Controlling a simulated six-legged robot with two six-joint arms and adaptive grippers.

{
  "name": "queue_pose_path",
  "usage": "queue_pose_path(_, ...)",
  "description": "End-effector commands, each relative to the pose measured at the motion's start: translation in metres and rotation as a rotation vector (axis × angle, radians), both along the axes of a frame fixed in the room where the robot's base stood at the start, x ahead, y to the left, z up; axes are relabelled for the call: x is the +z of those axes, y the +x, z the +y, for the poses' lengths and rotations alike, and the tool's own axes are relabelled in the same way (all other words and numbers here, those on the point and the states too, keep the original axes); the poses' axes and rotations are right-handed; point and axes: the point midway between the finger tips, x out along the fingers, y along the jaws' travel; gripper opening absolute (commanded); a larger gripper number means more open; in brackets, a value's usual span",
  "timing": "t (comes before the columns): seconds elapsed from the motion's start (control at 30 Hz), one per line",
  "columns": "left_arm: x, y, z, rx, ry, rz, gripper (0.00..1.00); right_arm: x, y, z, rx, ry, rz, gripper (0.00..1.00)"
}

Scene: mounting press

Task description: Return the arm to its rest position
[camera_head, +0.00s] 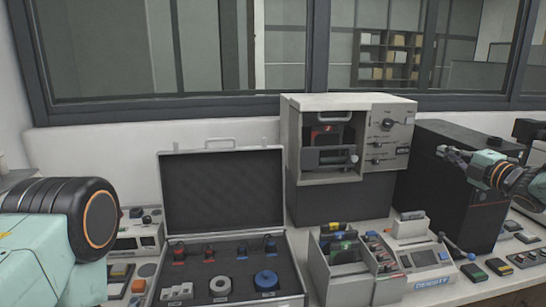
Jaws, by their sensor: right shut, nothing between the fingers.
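My right gripper (453,153) is at the right, in front of the black cabinet, with its arm coming in from the right edge. It is shut with nothing in it and points left. Part of my left arm fills the lower left corner; its gripper is out of view. The mounting press (347,145), a pale box with an open front and a knob panel, stands at the back centre. A gap separates the right gripper from it.
An open black-lined case (222,190) with several small parts stands left of centre. A grey bin (345,283) of coloured items and a small device marked density (430,283) stand at the front. The black cabinet (420,185) stands beside the press. Small boxes lie at the right.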

Motion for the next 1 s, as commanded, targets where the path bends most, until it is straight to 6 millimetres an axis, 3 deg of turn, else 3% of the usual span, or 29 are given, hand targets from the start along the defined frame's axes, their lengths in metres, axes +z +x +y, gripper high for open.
queue_pose_path(0.07, 0.0, 0.0, 0.0, 0.0, 0.0, 0.0, 0.4, 0.001, 0.002, -0.002, -0.015, 0.086, 0.021, 0.0)
queue_pose_path(0.27, 0.0, 0.0, 0.0, 0.0, 0.0, 0.0, 0.4, -0.036, -0.002, 0.004, -0.079, 0.407, 0.131, 0.0)
queue_pose_path(0.47, -0.008, 0.0, 0.0, 0.0, 0.0, -0.001, 0.4, -0.101, -0.016, 0.034, -0.143, 0.7, 0.283, 0.0)
queue_pose_path(0.57, -0.016, 0.0, 0.0, 0.0, 0.0, -0.001, 0.4, -0.147, -0.03, 0.056, -0.191, 0.847, 0.38, 0.0)
queue_pose_path(0.77, -0.038, 0.0, 0.0, 0.0, 0.0, 0.0, 0.4, -0.256, -0.08, 0.106, -0.34, 1.127, 0.608, 0.0)
queue_pose_path(1.0, -0.066, 0.0, 0.0, 0.0, 0.0, 0.0, 0.4, -0.375, -0.17, 0.158, -0.588, 1.347, 0.857, 0.0)
